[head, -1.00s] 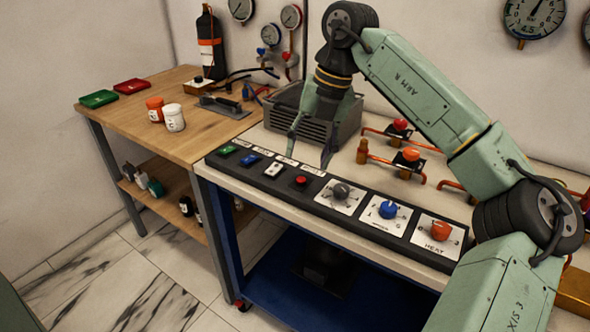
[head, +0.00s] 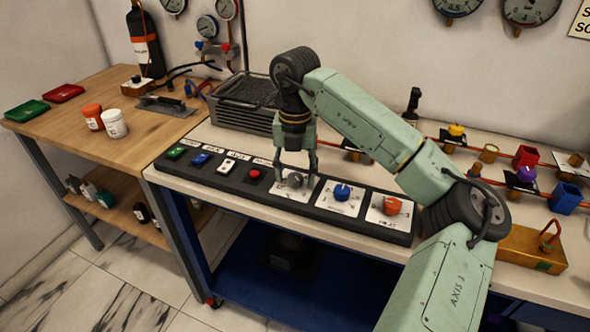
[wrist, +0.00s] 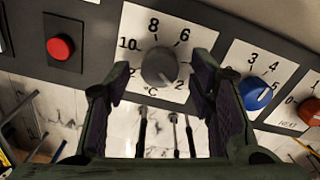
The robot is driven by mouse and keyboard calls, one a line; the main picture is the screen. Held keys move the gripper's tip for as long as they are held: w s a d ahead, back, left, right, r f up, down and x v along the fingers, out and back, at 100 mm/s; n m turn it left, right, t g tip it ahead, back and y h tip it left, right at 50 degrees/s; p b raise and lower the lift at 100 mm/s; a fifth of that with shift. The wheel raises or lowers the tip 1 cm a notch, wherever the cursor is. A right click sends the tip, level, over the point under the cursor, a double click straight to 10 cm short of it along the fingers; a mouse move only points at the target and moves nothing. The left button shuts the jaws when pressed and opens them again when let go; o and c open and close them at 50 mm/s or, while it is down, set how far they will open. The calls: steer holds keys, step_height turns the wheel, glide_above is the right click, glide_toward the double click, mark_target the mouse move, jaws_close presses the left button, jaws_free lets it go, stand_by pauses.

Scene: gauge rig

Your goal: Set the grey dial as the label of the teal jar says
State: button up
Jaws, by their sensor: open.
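The grey dial (head: 295,181) is on a white plate on the black panel at the front of the bench. In the wrist view the grey dial (wrist: 158,66) has 10, 8, 6 and 2 readable around it; its pointer seems turned toward the lower right, near the 2. My gripper (head: 297,176) is open, pointing down, with its fingers either side of the dial. In the wrist view my gripper (wrist: 161,82) has a gap between each finger and the dial. The teal jar (head: 105,200) appears on the wooden table's lower shelf; its label is too small to read.
Right of the grey dial are a blue dial (head: 342,191) and an orange dial (head: 392,205). A red button (head: 255,174) is to its left. A grey ribbed box (head: 245,104) stands behind the panel. Orange and white jars stand on the wooden table.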

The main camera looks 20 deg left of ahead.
steer(key=shift+c, duration=0.6)
steer(key=c, duration=1)
steer(key=shift+c, duration=0.2)
